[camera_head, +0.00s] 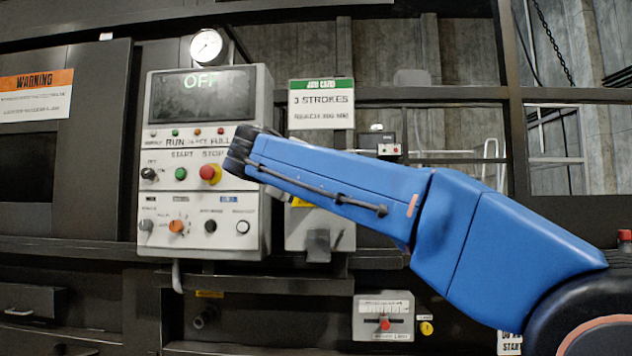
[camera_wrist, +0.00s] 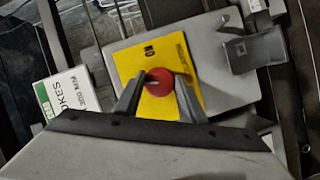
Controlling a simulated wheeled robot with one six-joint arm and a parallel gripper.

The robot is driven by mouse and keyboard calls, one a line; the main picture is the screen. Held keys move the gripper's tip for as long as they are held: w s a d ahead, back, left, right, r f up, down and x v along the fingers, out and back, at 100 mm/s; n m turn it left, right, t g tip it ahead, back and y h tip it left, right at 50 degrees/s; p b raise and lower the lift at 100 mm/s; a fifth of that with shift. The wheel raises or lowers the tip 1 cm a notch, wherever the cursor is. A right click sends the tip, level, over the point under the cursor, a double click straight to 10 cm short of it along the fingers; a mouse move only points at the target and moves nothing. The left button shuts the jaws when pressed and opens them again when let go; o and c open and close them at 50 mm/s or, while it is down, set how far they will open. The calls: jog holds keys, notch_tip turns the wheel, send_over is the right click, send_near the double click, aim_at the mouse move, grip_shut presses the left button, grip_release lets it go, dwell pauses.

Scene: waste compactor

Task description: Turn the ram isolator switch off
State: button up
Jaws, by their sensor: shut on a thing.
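The ram isolator switch is a red round knob (camera_wrist: 160,80) on a yellow plate (camera_wrist: 132,62) fixed to a grey box (camera_wrist: 218,80) in the wrist view. A short label that seems to read ON is at the plate's upper part. My gripper (camera_wrist: 159,92) has one finger on each side of the knob and is shut on it. A thin pale mark lies across the knob; its exact setting is hard to tell. In the head view, my blue arm hides the knob and fingers; only a yellow sliver (camera_head: 302,203) and the grey box (camera_head: 300,240) show.
A control panel (camera_head: 158,205) with a lit screen reading OFF (camera_head: 205,97), buttons and knobs stands left of the box. A green and white strokes sign (camera_head: 321,104) is above it. A grey hasp-like bracket (camera_wrist: 255,50) sticks out beside the yellow plate.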

jog(key=shift+f+n+t+h, duration=0.15)
jog(key=shift+n+t+h, duration=0.3)
jog(key=shift+n, duration=0.85)
jog(key=o, duration=1.1)
jog(key=shift+c, duration=0.2)
jog(key=v, duration=1.7)
jog(key=shift+s+f, duration=0.2)
